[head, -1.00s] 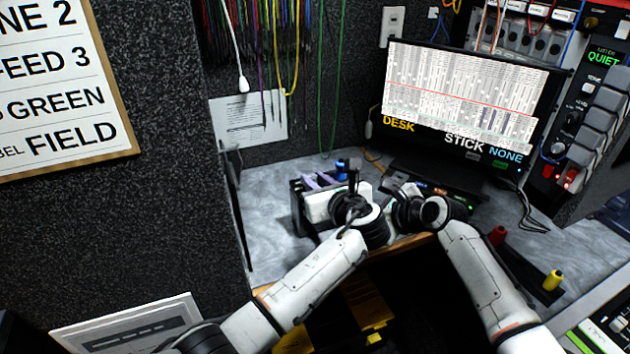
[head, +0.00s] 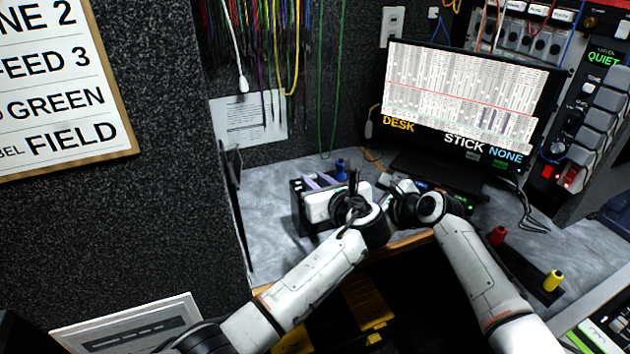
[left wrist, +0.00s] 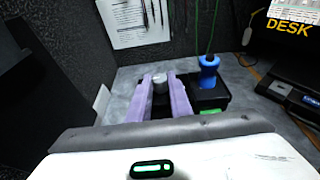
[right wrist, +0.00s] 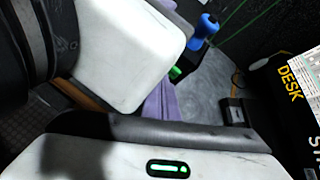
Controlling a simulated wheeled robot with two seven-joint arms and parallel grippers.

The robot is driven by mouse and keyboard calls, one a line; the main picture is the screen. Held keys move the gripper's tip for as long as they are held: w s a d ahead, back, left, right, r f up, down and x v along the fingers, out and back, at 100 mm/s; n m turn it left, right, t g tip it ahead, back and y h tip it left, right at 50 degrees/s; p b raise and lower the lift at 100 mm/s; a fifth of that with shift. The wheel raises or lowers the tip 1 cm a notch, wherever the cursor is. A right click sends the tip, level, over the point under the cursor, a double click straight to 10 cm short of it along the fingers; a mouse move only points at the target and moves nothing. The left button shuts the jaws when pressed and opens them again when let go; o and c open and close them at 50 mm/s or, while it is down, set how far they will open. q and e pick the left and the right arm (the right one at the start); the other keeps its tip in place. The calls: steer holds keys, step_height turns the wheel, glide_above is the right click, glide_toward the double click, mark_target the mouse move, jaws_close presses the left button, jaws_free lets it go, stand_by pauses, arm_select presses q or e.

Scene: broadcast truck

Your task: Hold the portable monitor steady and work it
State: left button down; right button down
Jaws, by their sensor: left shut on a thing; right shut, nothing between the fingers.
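The portable monitor seems to be the dark box (head: 297,192) on the grey desk, mostly hidden behind my left gripper. In the left wrist view, a black body (left wrist: 208,98) with a blue knob-like part (left wrist: 208,72) and a green patch stands right of the fingers. My left gripper (head: 318,182) has its lilac fingers apart around a small grey knob-like part (left wrist: 160,83), shut on it. My right gripper (right wrist: 160,103) is close beside the left gripper's white housing, its lilac fingers together and empty. The blue part also shows in the right wrist view (right wrist: 207,28).
A large screen (head: 465,95) reading DESK, STICK, NONE stands at the back right. A low black unit with lit buttons (head: 455,200) lies in front of it. Cables hang at the back wall. Red (head: 497,235) and yellow (head: 553,280) pieces sit at the right.

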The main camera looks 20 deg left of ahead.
steer(key=shift+w+a, duration=0.25)
steer(key=shift+w, duration=0.05)
stand_by(0.4)
steer(key=shift+s, duration=0.1)
steer(key=shift+s+d, duration=0.55)
steer(key=shift+s, duration=0.15)
steer(key=s+d, duration=0.4)
steer(key=shift+s, duration=0.3)
arm_select(q)
steer(key=c, duration=1.5)
jaws_free()
steer(key=shift+c, duration=0.2)
arm_select(e)
steer(key=shift+a, duration=0.1)
